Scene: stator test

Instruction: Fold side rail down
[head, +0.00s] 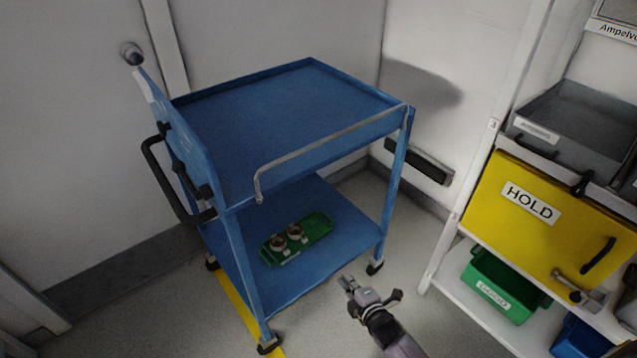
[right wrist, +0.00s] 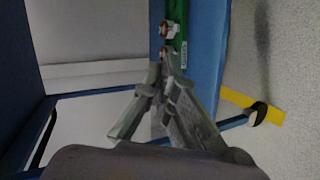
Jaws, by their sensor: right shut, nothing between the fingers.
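A blue trolley (head: 290,105) stands against the wall. Its grey side rail (head: 325,136) runs along the near long edge of the top shelf, with its bar above the shelf edge and its ends bent down at the near left and far right corners. My right gripper (head: 346,283) is shut and empty, low in front of the trolley, below and apart from the rail. In the right wrist view its fingers (right wrist: 166,62) point toward the trolley's lower part; I cannot make out the rail there. My left gripper is not in view.
A green tray (head: 318,227) with two round metal parts lies on the lower shelf. A black push handle (head: 155,175) is at the trolley's left end. A shelf rack with a yellow HOLD panel (head: 490,195) and bins stands at right. Floor between is clear.

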